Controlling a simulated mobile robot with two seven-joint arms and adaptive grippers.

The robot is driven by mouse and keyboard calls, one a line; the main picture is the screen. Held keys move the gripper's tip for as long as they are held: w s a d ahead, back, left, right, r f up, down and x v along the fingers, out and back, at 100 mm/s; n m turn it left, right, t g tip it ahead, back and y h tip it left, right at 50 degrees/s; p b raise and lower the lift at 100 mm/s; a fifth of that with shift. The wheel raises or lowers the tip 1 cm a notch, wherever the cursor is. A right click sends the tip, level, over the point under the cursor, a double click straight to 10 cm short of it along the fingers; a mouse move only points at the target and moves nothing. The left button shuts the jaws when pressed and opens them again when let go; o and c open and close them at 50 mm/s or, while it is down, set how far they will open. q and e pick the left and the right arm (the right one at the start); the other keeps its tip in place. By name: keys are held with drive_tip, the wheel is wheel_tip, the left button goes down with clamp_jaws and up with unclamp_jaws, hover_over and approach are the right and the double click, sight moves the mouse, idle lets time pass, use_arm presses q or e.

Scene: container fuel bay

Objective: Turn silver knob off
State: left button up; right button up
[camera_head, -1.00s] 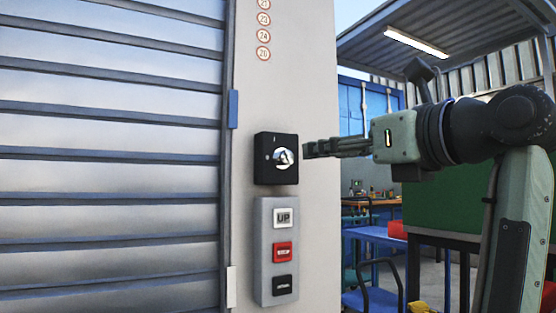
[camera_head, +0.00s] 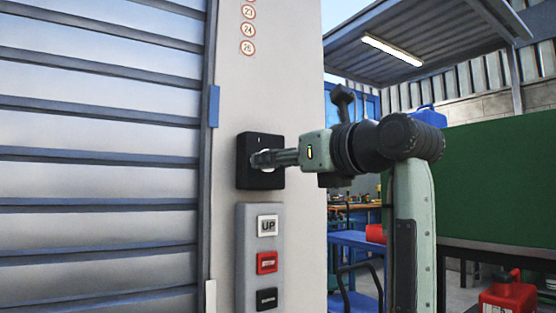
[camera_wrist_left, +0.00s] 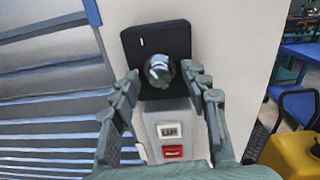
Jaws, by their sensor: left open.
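The silver knob (camera_wrist_left: 160,70) sits on a black switch box (camera_head: 244,175) on a pale wall post. In the head view the knob is mostly hidden behind the fingers of my left gripper (camera_head: 262,159), whose arm comes in from the right of that picture. In the left wrist view my left gripper (camera_wrist_left: 162,78) is open, with one finger on each side of the knob. I cannot tell whether either finger touches it. A white mark shows on the box at the upper left of the knob. My right gripper is not in view.
Below the box is a grey panel (camera_head: 245,255) with UP (camera_head: 268,225), red (camera_head: 267,262) and black (camera_head: 267,298) buttons. A slatted metal shutter (camera_head: 100,130) stands left. At right are a blue table (camera_head: 350,238), a green board (camera_head: 500,180) and a red can (camera_head: 508,297).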

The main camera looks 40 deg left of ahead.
use_arm(q)
drive_tip(key=shift+a, duration=0.15)
clamp_jaws()
drive_tip(key=shift+n, duration=0.3)
drive_tip(key=shift+n+h+b, duration=0.3)
drive_tip(key=shift+n+b, duration=0.65)
drive_tip(key=shift+n, duration=4.65)
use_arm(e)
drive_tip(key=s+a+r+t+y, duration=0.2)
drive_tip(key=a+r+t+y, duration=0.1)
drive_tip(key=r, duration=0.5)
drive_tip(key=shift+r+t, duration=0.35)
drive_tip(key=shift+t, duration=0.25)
use_arm(q)
drive_tip(key=shift+r, duration=0.1)
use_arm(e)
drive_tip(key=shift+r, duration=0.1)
